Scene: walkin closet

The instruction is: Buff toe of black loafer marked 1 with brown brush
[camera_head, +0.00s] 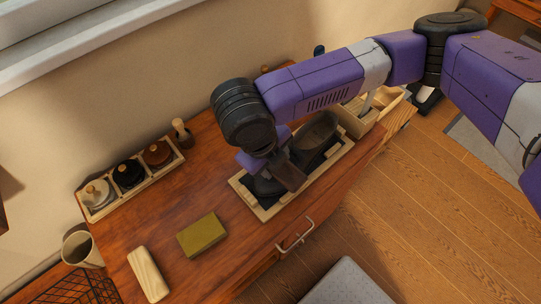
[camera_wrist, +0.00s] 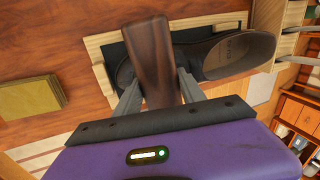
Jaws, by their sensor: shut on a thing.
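My gripper (camera_wrist: 160,82) is shut on the brown brush (camera_wrist: 149,50), a dark brown wooden block between the two grey fingers. In the head view the brush (camera_head: 289,176) hangs below my wrist, over the front part of a black loafer. The loafer (camera_wrist: 236,54) lies in a shallow light wooden tray (camera_wrist: 98,44), its opening to the right and its dark toe partly hidden behind the brush. It also shows in the head view (camera_head: 318,130). I cannot tell whether the bristles touch the toe. No number mark is readable.
An olive block (camera_head: 203,235) and a pale wooden block (camera_head: 148,273) lie on the table left of the tray. A rack of round jars (camera_head: 130,178) and a small upright brush (camera_head: 182,132) stand near the wall. A cup (camera_head: 80,248) and wire basket (camera_head: 80,288) are at the left.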

